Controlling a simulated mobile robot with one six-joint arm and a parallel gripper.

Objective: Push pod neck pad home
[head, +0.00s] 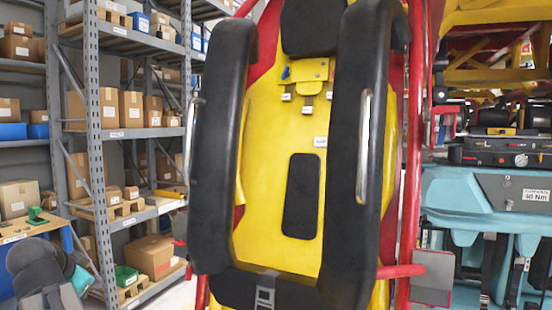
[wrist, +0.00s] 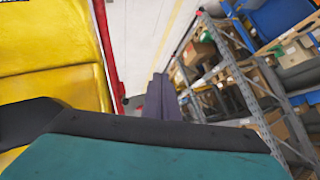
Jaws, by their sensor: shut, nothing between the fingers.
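The yellow pod seat (head: 262,160) stands upright in the middle of the head view. A black pad (head: 311,28), which looks like the neck pad, is at its top and is cut off by the picture edge; I cannot tell how far it is seated. Below it is a yellow bracket (head: 305,70) with small white-tagged clips. My gripper (wrist: 160,76) shows in the wrist view as dark fingers, shut and empty, apart from the pod and pointing toward the aisle. Yellow pod surface (wrist: 50,85) shows at left there. The neck pad is not visible in the wrist view.
Two thick black restraint bars (head: 222,150) (head: 362,150) flank the seat, beside red tubes (head: 413,150). A long black back pad (head: 302,195) lies on the seat. Shelving with boxes (head: 130,110) stands left. A teal case (head: 490,200) and black device (head: 500,152) are right.

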